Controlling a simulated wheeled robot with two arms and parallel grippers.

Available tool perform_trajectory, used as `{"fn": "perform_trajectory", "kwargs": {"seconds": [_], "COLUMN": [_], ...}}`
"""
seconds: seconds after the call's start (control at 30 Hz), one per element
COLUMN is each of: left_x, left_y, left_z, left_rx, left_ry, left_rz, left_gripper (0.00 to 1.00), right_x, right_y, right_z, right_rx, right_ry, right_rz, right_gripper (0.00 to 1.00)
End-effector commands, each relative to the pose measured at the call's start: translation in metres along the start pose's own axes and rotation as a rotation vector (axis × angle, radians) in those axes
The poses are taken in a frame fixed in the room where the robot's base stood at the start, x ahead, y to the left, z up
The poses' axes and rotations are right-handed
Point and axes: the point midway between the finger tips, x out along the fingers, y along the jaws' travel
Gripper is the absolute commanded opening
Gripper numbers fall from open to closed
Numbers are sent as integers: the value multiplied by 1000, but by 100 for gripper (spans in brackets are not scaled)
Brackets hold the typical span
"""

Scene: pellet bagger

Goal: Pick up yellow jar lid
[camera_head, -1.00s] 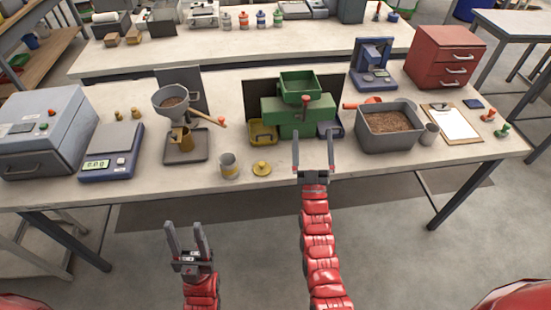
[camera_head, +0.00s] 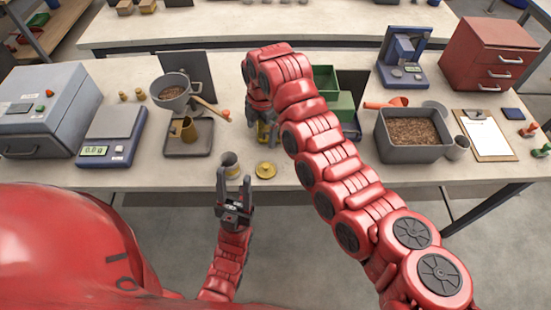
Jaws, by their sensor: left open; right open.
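The yellow jar lid (camera_head: 265,170) lies flat on the table near its front edge, with a small knob on top. My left gripper (camera_head: 234,180) is open and empty, in front of the jar and to the lower left of the lid. My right gripper (camera_head: 263,122) is open and points down above and behind the lid, near the green machine. My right arm's wrist hides much of it.
The green machine (camera_head: 322,82) is partly hidden behind my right arm. A grey bin of pellets (camera_head: 385,145) stands to the right. A tray with a brass jug (camera_head: 187,140), a funnel and a scale (camera_head: 108,150) stand to the left.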

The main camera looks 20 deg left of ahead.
Motion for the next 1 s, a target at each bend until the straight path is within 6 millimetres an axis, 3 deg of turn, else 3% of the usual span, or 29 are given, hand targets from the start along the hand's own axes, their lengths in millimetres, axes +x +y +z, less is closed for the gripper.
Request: {"fn": "perform_trajectory", "kwargs": {"seconds": [0.13, 0.27, 0.47, 0.77, 0.8, 1.0], "left_x": [-3, 0, -7, -50, -37, -33], "left_y": [0, 0, 0, 2, 2, 2], "left_z": [0, 0, 1, 8, 6, 6], "left_rx": [0, 0, 0, 0, 0, 0], "left_ry": [0, 0, -1, -1, -1, 0], "left_rz": [0, 0, 0, 0, 0, 0], "left_gripper": [50, 50, 50, 50, 50, 50], "right_x": [-5, 7, 41, 102, 98, 113], "right_y": [-16, -17, -20, -26, -26, -26], "right_z": [-11, -12, -11, -10, -9, -10], "right_rx": [-75, -82, -79, -77, -76, -78], "right_ry": [4, 7, 2, 1, 2, 3], "right_rz": [-85, -90, -89, -90, -91, -87], "right_gripper": [100, 100, 100, 100, 100, 100]}}
